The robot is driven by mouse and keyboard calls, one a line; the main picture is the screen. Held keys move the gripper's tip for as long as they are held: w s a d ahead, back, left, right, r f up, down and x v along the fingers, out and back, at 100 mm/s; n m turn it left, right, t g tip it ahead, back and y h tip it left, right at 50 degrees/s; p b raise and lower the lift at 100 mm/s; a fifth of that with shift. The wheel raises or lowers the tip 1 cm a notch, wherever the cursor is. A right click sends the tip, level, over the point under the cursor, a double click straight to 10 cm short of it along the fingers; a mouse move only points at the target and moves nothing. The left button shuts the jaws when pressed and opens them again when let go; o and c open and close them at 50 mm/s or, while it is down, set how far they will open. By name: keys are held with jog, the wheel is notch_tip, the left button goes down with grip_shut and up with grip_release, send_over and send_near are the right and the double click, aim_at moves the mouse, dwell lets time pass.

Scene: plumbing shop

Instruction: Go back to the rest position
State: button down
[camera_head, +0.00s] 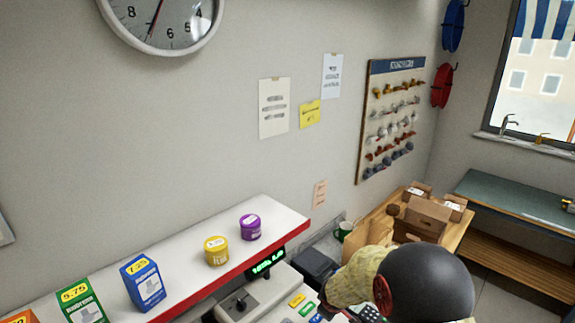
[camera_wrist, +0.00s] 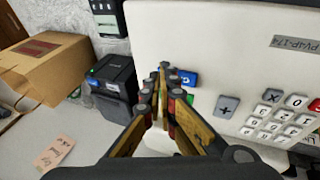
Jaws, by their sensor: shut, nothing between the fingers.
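My gripper (camera_wrist: 164,97) is shut and empty in the wrist view, its two fingers together in the middle of the picture. It points at a pale cash register (camera_wrist: 206,38) and lies in front of its keys, next to a blue key (camera_wrist: 187,78) and a dark key with a plus sign (camera_wrist: 227,105). I cannot tell whether the fingertips touch the register. In the head view my arm covers the lower right, and the gripper is hidden. The register (camera_head: 283,289) shows there in part, with a lit green display (camera_head: 267,263).
A white shelf with a red edge (camera_head: 187,247) carries a purple tub (camera_head: 250,227), a yellow tub (camera_head: 216,251) and boxes, including a blue box (camera_head: 143,281). A black device (camera_wrist: 112,86) and a cardboard box (camera_wrist: 48,64) stand left of my gripper. A green mug (camera_head: 343,231) stands behind my arm.

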jog(key=s+d+r+m+g+h+b, duration=0.1)
jog(key=s+d+r+m+b, duration=0.2)
jog(key=s, duration=0.6)
jog(key=s+d+r+m+g+b, duration=0.2)
jog(key=s+d+r+b, duration=0.15)
jog(key=s, duration=0.45)
jog(key=s+a+r+m+t+y+b, duration=0.1)
jog(key=s+m+t+b, duration=0.2)
jog(key=s+b, duration=1.3)
jog(key=s+m, duration=0.1)
jog(key=s, duration=0.2)
jog(key=shift+a+r+y+b, duration=0.25)
jog(key=shift+r+y+b, duration=0.05)
jog(key=shift+y+b, duration=0.1)
